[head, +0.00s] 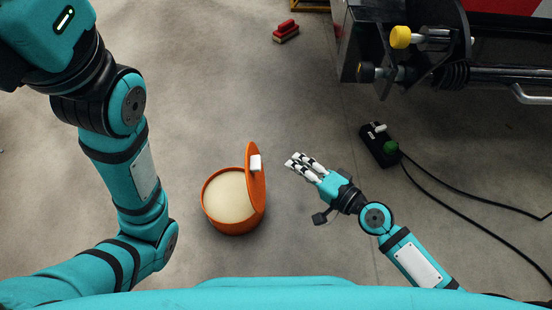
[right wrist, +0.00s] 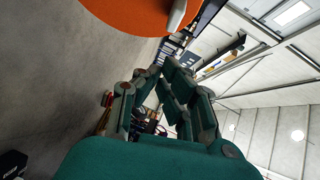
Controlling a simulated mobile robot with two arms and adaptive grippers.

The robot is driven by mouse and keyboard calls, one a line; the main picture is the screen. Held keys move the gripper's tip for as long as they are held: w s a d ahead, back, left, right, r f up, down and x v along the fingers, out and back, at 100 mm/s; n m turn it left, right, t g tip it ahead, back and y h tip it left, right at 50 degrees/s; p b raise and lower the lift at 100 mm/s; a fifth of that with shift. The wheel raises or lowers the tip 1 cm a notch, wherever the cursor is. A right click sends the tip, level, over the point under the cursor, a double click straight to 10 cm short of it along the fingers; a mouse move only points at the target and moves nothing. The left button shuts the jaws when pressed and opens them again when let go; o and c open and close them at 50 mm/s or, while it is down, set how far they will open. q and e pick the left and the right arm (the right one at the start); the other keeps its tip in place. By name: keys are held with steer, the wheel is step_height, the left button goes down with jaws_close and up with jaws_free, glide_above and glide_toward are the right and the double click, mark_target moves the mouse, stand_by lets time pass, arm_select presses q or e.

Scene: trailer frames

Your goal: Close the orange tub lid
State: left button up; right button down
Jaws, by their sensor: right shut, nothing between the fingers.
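The orange tub (head: 234,225) stands on the floor near the middle of the head view, with a pale inside. Its orange lid (head: 256,185) is open and stands upright on the tub's right side. A white handle (head: 255,163) is on the lid near its top. My right gripper (head: 299,167) is shut and empty, just right of the lid and apart from it. In the right wrist view the lid (right wrist: 130,14) fills the top, with part of the white handle (right wrist: 177,14), beyond my right gripper's fingers (right wrist: 165,75). My left arm shows at the left; its gripper is not in view.
Dark machinery with a yellow knob (head: 401,37) stands at the upper right. Red blocks (head: 286,31) lie far back. The floor around the tub is clear.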

steer(key=shift+w+a+f, duration=0.2)
steer(key=shift+w+a, duration=0.05)
steer(key=shift+a, duration=0.65)
steer(key=shift+w+a+f, duration=0.2)
steer(key=shift+w+a, duration=0.05)
steer(key=shift+a, duration=0.65)
steer(key=shift+w+a+f, duration=0.2)
steer(key=shift+w+a, duration=0.05)
steer(key=shift+a, duration=0.65)
